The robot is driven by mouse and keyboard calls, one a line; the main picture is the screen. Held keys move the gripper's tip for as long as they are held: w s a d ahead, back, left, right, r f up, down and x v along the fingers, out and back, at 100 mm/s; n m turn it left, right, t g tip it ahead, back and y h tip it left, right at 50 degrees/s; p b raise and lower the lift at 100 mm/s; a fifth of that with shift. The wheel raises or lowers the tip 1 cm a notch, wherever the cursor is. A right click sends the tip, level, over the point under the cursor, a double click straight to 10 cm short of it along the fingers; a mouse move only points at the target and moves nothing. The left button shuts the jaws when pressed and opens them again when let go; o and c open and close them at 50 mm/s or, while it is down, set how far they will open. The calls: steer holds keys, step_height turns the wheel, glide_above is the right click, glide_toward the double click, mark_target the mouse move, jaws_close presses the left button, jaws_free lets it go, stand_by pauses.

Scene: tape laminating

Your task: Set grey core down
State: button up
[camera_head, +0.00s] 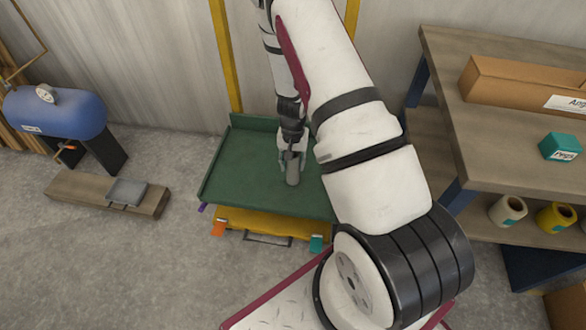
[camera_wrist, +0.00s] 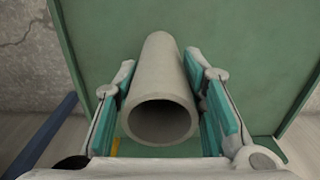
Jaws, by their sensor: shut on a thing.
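The grey core (camera_wrist: 160,95) is a hollow tube. In the wrist view its open end faces me, and it lies between the two teal-padded fingers of my gripper (camera_wrist: 165,100), which is shut on it. In the head view the grey core (camera_head: 293,171) shows small below my gripper (camera_head: 291,157), over the green tray (camera_head: 240,165). I cannot tell whether the core touches the tray's surface.
The green tray has raised rims and sits above a yellow base (camera_head: 262,222). A wooden shelf (camera_head: 500,130) at the right holds a cardboard box (camera_head: 515,85), a teal box (camera_head: 560,147) and rolls below. A blue tank (camera_head: 55,112) stands at the left.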

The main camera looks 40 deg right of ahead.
mark_target(293, 168)
step_height(293, 168, down, 3)
steer(key=shift+f+b, duration=0.1)
steer(key=shift+b, duration=0.5)
steer(key=o, duration=1.1)
steer(key=shift+o, duration=0.2)
